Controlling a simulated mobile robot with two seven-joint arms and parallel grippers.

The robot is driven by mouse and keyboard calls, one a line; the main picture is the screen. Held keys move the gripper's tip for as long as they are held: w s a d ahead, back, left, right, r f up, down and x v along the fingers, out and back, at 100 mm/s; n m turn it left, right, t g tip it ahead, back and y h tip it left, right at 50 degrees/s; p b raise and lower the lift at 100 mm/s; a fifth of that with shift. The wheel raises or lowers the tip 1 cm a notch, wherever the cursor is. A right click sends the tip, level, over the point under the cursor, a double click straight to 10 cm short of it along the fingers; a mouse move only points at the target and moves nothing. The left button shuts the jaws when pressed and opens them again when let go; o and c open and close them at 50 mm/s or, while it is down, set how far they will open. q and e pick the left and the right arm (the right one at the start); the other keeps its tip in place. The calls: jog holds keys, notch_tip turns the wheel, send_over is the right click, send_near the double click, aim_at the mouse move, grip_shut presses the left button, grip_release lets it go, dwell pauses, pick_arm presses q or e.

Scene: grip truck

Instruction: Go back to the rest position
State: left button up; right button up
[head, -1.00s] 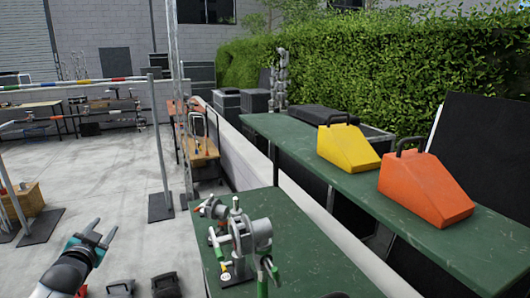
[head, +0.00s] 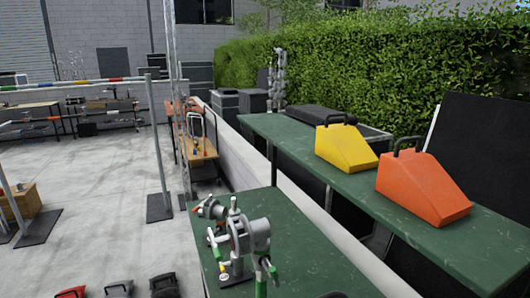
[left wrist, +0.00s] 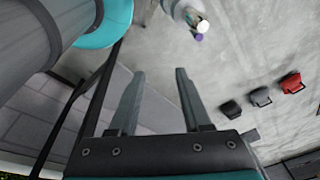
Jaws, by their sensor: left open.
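My left gripper (left wrist: 158,105) shows in the left wrist view, with its two fingers apart and nothing between them. Bare grey floor and a grey wall lie beyond the fingers. My left gripper is out of the head view, and my right gripper shows in neither view. In the head view a grey clamp device with green-tipped handles (head: 240,240) stands on the near green table (head: 305,255).
A yellow wedge (head: 345,146) and an orange wedge (head: 422,188) sit on the long green table (head: 300,143) at right. Red, grey and dark cases (head: 118,288) sit on the floor at the bottom. Metal stands (head: 160,160) rise at left; open floor (head: 100,190) lies between.

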pick_arm(q)
jog(key=s+d+f+g, duration=0.1)
jog(key=s+d, duration=0.2)
jog(key=s, duration=0.5)
notch_tip(320, 180, down, 24)
jog(key=b, duration=2.4)
jog(key=shift+w, duration=0.4)
